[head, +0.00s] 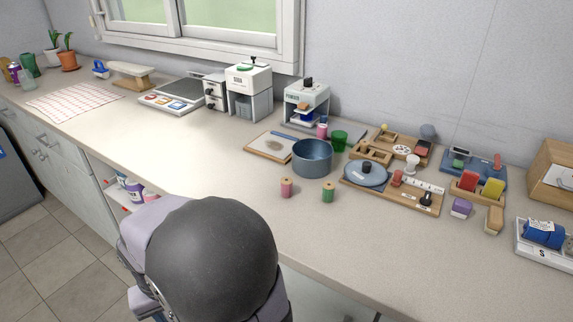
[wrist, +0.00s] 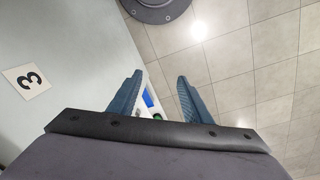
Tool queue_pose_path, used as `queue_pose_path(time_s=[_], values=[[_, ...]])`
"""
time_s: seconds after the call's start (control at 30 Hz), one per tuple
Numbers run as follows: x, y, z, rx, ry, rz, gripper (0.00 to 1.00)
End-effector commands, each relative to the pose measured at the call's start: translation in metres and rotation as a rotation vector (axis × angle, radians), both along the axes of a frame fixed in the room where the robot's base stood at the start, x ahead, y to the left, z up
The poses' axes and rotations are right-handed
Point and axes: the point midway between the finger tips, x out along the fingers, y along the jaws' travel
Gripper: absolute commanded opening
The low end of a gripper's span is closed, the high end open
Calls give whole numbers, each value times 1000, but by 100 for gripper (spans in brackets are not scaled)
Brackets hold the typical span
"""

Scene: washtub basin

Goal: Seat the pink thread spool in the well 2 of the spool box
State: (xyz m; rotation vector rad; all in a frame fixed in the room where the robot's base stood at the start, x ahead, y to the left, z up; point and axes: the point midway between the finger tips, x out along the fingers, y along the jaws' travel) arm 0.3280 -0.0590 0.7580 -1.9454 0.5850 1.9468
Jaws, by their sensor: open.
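A pink thread spool (head: 287,187) stands upright on the counter, in front of a blue-grey tub (head: 312,158). I cannot tell for certain which object is the spool box, and no well number is readable. Wooden holders with recesses (head: 370,151) stand right of the tub. My gripper (wrist: 158,88) shows in the wrist view with its two blue fingers apart and nothing held between them. It points down past the counter towards the tiled floor, away from the spool. In the head view my arm hides the gripper.
A green spool (head: 328,191) stands right of the pink one. An open drawer or shelf with small containers (head: 130,187) is at the left front. The counter left of the tub is mostly clear.

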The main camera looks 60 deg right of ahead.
Motion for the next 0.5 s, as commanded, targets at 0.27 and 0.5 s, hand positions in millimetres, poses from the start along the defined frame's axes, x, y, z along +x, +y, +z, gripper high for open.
queue_pose_path(time_s=[0.27,0.5], values=[[26,-57,100,-56,-6,-406,45],[39,-117,168,-117,-18,-788,45]])
